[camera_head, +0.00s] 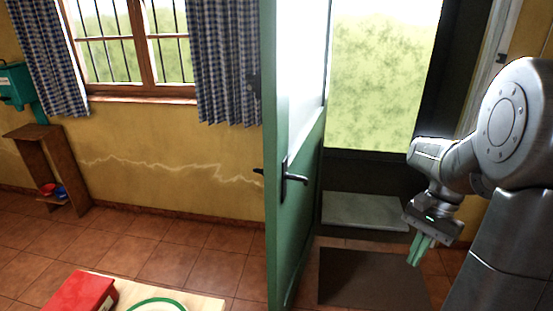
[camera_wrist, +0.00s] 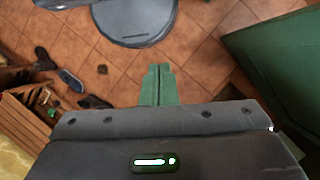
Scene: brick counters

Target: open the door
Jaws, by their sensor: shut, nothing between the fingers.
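The green door (camera_head: 300,215) stands swung wide open in the head view, its edge towards me. Its dark lever handle (camera_head: 293,179) is on the face turned to the right. A second handle end (camera_head: 258,171) shows on the other side. The doorway (camera_head: 380,85) to the right of the door is open onto greenery. My gripper (camera_head: 416,262) is to the right of the door, clear of the handle, with its green fingers shut and empty. The fingers also show together in the wrist view (camera_wrist: 158,72). A green panel at the right of that view looks like the door (camera_wrist: 282,55).
A dark mat (camera_head: 370,282) and a pale step (camera_head: 363,211) lie at the doorway. A red box (camera_head: 80,294) is on a low table at the front left. A wooden stand (camera_head: 50,165) is by the left wall. Shoes (camera_wrist: 70,80) lie left in the wrist view.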

